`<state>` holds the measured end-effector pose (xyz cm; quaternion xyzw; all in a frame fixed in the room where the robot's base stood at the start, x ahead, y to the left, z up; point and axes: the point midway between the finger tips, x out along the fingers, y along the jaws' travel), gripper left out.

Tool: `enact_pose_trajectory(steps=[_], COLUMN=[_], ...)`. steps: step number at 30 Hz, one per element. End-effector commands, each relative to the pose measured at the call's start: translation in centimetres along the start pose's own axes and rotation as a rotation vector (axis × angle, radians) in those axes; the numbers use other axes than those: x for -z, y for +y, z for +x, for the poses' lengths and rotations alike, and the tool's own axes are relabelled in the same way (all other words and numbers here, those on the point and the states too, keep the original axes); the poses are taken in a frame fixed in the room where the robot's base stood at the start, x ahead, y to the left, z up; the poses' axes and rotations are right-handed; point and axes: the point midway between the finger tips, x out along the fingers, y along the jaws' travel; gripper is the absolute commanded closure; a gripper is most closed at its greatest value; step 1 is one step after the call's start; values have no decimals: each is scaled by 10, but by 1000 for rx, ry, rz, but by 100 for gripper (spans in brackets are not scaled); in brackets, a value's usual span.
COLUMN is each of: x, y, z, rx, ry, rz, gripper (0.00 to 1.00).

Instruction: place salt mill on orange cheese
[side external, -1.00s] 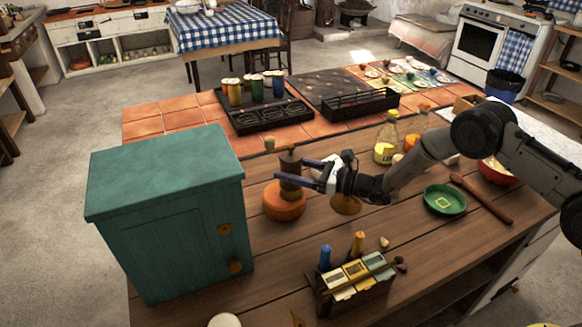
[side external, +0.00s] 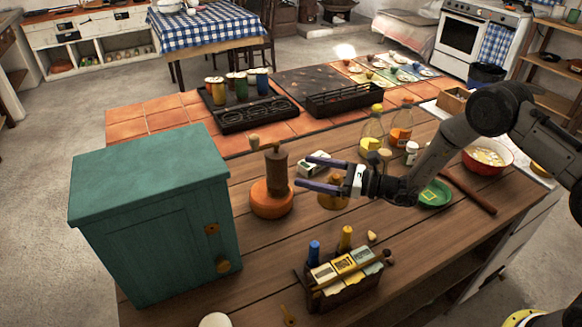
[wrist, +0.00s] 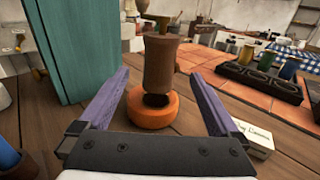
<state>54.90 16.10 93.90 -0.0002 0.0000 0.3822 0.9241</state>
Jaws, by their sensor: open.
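The salt mill (side external: 277,172) is a dark brown wooden mill with a small knob on top. It stands upright on the round orange cheese (side external: 271,200), which lies on the wooden table beside the green cabinet. In the wrist view the mill (wrist: 160,65) rises from the top of the orange cheese (wrist: 152,112), ahead of the fingers. My gripper (side external: 313,172) is open and empty, to the right of the mill and apart from it. In the wrist view its two purple fingers (wrist: 163,100) are spread wide, with the mill and cheese framed beyond them.
The green cabinet (side external: 155,215) stands close on the left. A white box (side external: 322,163) lies behind my gripper. Bottles (side external: 371,133), a green plate (side external: 434,193) and a rolling pin (side external: 467,192) are to the right. A rack of boxes (side external: 345,278) stands in front.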

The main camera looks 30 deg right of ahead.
Motion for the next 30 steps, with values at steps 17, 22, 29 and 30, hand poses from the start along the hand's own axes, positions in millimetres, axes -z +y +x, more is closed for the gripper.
enact_pose_trajectory(steps=[17,22,29,30], x=[-4,-49,-123,-130], y=[3,39,136,150], z=[-31,-33,-85,-100], rx=[-13,-176,-583,-649], ry=[-1,9,94,118], rz=[-10,-134,-546,-630], gripper=[2,2,2,2])
